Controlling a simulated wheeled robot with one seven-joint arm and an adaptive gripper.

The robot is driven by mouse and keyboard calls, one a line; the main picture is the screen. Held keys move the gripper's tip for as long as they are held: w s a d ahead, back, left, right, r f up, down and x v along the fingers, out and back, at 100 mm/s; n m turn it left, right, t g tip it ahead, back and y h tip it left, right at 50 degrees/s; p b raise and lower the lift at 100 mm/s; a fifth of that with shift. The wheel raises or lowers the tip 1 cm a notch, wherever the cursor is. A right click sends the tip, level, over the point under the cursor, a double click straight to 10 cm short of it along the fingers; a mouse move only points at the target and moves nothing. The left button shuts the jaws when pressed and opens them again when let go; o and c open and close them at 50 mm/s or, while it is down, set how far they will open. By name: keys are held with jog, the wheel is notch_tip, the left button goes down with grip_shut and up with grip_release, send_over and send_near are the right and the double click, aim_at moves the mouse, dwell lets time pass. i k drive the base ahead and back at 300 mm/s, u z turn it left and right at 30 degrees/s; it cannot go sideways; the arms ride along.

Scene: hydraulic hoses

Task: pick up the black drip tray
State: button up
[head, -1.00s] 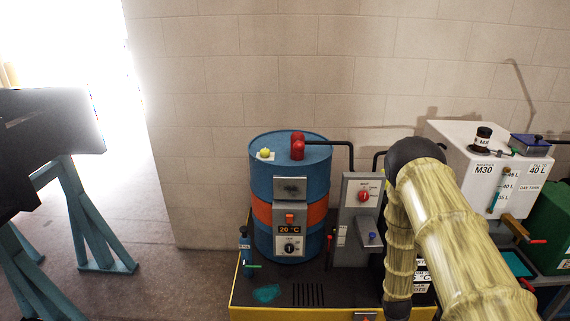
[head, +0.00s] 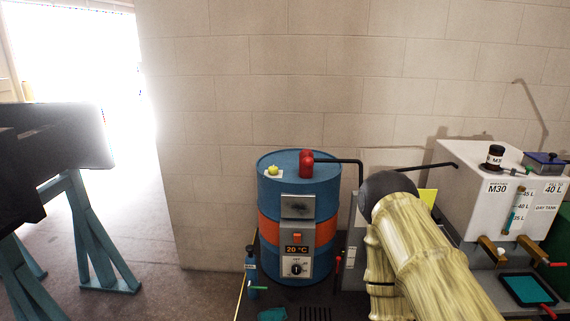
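A small dark-rimmed tray (head: 509,291) with a teal inside lies below the taps of the white tank at the right of the head view. It looks like the drip tray, though its rim is only partly clear. It lies to the right of my pale, ribbed arm, apart from it in the picture. My arm comes in from the lower right, bends at a dark joint and runs down out of the frame. My gripper is out of view, so I see no hold on anything.
A blue drum (head: 322,195) with an orange band stands left of my arm. The white tank (head: 486,215) stands behind the tray, with brass taps at its foot. A black pipe crosses behind my arm. A blue trestle (head: 78,215) stands at the far left, with open floor beside it.

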aim_at(526, 289)
jog(key=z, duration=1.1)
